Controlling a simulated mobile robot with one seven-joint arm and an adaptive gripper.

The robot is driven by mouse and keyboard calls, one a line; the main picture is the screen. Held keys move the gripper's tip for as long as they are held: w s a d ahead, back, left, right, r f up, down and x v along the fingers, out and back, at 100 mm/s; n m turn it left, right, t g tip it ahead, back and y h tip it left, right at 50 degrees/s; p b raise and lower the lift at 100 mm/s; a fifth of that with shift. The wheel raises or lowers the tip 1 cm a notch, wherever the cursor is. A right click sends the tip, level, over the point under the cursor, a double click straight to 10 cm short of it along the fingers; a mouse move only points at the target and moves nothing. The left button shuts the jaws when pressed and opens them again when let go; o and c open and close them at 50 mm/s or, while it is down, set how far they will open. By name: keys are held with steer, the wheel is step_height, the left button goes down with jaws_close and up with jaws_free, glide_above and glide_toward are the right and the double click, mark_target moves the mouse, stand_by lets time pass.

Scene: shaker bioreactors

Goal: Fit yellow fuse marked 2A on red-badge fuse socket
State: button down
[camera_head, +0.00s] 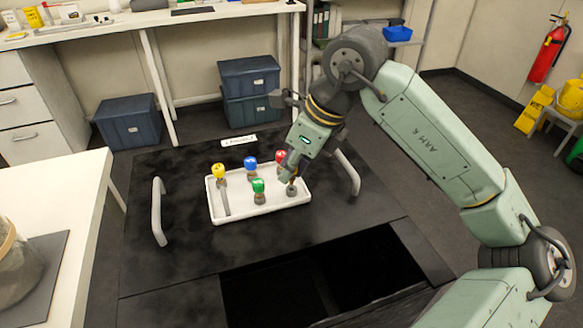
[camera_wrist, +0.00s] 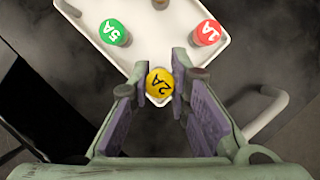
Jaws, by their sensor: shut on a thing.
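My gripper (camera_head: 291,172) is at the right end of a white tray (camera_head: 237,213), pointing down. In the wrist view my gripper (camera_wrist: 160,92) is shut on a yellow fuse marked 2A (camera_wrist: 159,80), with a finger on each side of its cap. In the head view the fingers hide this cap, and a grey-brown lower part (camera_head: 291,190) shows beneath them. I cannot tell whether it touches the tray. No red-badge socket can be made out in either view.
The tray also holds a green fuse marked 5A (camera_wrist: 113,32), a red fuse marked 1A (camera_wrist: 206,33), a blue fuse (camera_head: 250,162) and another yellow fuse (camera_head: 218,171). Grey handles (camera_head: 159,212) flank the tray on the black top. A dark opening (camera_head: 320,280) lies in front.

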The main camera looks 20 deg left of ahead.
steer(key=shift+r, duration=0.15)
steer(key=shift+r+p, duration=0.55)
steer(key=shift+r, duration=0.95)
steer(key=shift+d, duration=0.1)
